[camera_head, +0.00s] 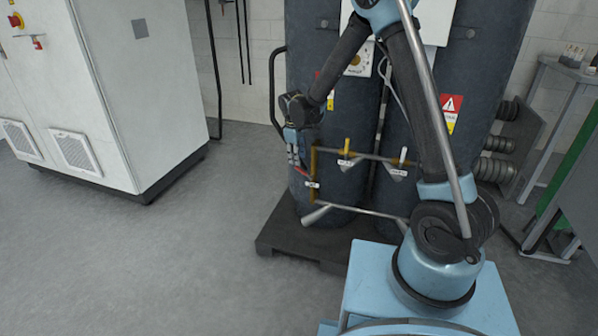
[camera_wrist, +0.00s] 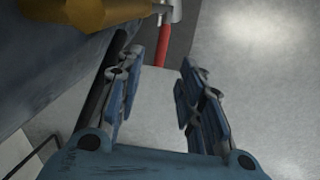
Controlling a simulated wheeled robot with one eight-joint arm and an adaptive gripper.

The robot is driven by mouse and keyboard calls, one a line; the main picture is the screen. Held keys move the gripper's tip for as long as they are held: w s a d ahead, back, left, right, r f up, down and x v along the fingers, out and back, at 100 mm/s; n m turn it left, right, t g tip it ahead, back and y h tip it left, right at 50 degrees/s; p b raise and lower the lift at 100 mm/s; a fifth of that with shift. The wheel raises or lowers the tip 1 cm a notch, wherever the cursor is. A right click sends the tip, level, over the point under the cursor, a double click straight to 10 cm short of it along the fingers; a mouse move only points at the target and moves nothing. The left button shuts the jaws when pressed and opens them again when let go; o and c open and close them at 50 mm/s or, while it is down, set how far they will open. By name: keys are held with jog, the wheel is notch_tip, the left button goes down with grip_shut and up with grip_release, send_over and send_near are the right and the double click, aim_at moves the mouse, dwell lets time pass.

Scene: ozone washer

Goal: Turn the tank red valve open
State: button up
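The red valve handle (camera_wrist: 164,42) shows in the wrist view as a narrow red lever beyond my fingertips, near the top centre. Its metal end meets a brass pipe fitting (camera_wrist: 85,12) at the upper left. My gripper (camera_wrist: 160,85) is open and empty, with its two blue-padded fingers apart and the lever seen through the gap. In the head view my gripper (camera_head: 293,147) points down at the left side of the dark tank (camera_head: 305,40), close to the brass pipe (camera_head: 314,160). The red handle is small and partly hidden there.
The tanks stand on a dark pallet (camera_head: 285,240). A white cabinet (camera_head: 120,70) stands at the left. The floor between is clear.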

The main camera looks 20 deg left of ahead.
aim_at(299, 171)
jog(key=f, duration=0.2)
jog(key=w+f, duration=0.1)
jog(key=f, duration=0.5)
jog(key=shift+w+d, duration=0.15)
grip_shut()
